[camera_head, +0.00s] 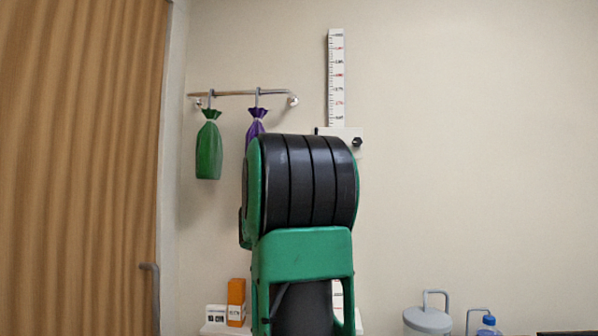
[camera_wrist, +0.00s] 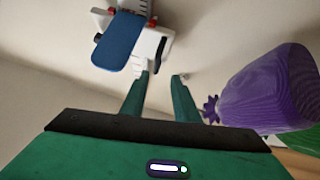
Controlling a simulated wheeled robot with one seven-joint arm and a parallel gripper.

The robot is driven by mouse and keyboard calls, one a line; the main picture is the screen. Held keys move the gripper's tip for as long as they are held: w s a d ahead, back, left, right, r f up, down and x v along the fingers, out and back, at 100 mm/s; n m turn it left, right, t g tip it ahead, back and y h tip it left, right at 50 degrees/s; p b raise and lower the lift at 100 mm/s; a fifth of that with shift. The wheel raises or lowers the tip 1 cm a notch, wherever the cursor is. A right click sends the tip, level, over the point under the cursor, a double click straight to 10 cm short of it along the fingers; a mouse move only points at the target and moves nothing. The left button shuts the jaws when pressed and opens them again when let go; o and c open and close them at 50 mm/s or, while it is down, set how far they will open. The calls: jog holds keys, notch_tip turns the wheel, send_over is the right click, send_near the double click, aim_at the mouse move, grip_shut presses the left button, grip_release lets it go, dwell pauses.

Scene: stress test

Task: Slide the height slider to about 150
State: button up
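A white height ruler (camera_head: 336,80) with dark and red marks stands upright on the wall in the head view; its numbers are too small to read. A white slider (camera_head: 348,133) with a black knob (camera_head: 356,142) sits on it, partly hidden by my arm. In the wrist view the slider's white body (camera_wrist: 151,46) shows ahead, with a blue paddle (camera_wrist: 120,42) sticking out toward the camera. My gripper (camera_wrist: 161,77) is open, its two green fingers apart with nothing clearly held, below the slider in the picture. My gripper is hidden behind my arm in the head view.
A green bag (camera_head: 208,150) and a purple bag (camera_head: 256,122) hang from a rail (camera_head: 240,93) left of the ruler. The purple bag (camera_wrist: 268,92) is close right of my fingers in the wrist view. A brown curtain (camera_head: 80,170) is far left. The wall right of the ruler is clear.

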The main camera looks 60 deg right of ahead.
jog(key=shift+v, duration=1.85)
jog(key=shift+w, duration=0.15)
notch_tip(320, 180, down, 17)
jog(key=s+d+m+g+y, duration=0.1)
jog(key=d+m+g+y, duration=0.15)
jog(key=y, duration=0.55)
jog(key=w+a+f+n+y, duration=0.1)
jog(key=a+f+y, duration=0.2)
jog(key=f, duration=0.4)
jog(key=a+f+n+y, duration=0.2)
jog(key=a+f+y, duration=0.15)
jog(key=f, duration=0.35)
jog(key=s+a+f+n+y, duration=0.2)
jog(key=a+f+n+y, duration=0.35)
jog(key=a+f, duration=0.95)
jog(key=s+a+f+n+g+y, duration=0.1)
jog(key=s+a+y, duration=0.2)
jog(key=a, duration=0.6)
jog(key=s+a+f+n+g+y, duration=0.1)
jog(key=s+a+f+n+y, duration=0.1)
jog(key=a, duration=0.6)
jog(key=s+y, duration=0.1)
jog(key=s, duration=0.1)
jog(key=shift+s+a+g+y, duration=0.35)
jog(key=shift+s+a+y, duration=0.05)
